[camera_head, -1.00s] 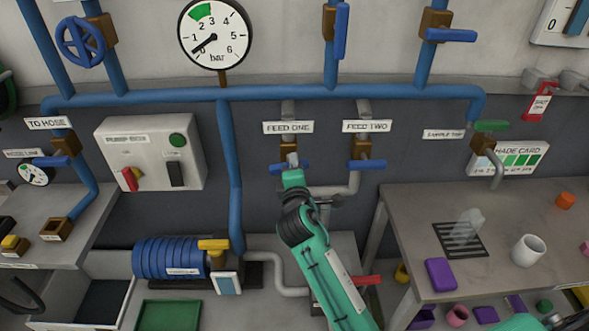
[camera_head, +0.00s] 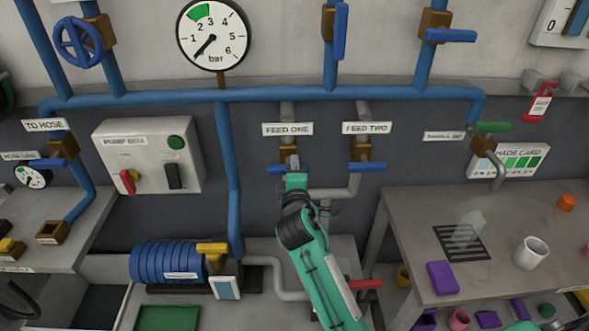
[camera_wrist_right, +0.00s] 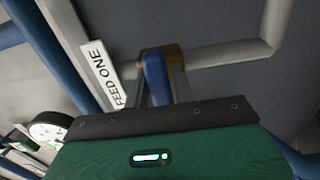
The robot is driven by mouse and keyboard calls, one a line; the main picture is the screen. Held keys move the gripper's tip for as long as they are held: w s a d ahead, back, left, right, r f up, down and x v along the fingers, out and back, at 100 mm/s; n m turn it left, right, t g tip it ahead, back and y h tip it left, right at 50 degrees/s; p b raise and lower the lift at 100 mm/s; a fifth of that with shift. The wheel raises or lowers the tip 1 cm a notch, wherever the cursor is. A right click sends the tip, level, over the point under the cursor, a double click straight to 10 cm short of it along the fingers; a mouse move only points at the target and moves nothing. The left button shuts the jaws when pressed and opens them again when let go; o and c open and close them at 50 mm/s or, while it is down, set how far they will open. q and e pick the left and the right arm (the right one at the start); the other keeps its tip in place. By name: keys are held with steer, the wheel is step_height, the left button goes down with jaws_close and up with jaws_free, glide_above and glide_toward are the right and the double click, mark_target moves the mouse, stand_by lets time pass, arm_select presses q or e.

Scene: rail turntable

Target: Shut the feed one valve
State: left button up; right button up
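The feed one valve has a brown body (camera_head: 288,153) and a blue lever (camera_head: 275,169), below the FEED ONE label (camera_head: 288,129). The lever lies level in the head view, across the upright pipe. My right gripper (camera_head: 293,166) is at the valve, in front of the lever's middle. In the right wrist view, the blue lever (camera_wrist_right: 155,78) lies between the two grey fingers of the right gripper (camera_wrist_right: 160,85). It is close to both fingers; whether they press on it I cannot tell. My left gripper is not in view.
The feed two valve (camera_head: 366,168), with a level blue lever, is close to the right. A pressure gauge (camera_head: 215,35) hangs above. A pump (camera_head: 175,262) stands lower left. A bench (camera_head: 410,215) with a mug (camera_head: 530,253) and purple block (camera_head: 442,278) is at the right.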

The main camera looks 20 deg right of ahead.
steer(key=shift+o, duration=1.3)
steer(key=b+v, duration=0.3)
steer(key=v, duration=1)
steer(key=shift+s, duration=0.4)
steer(key=shift+a, duration=0.1)
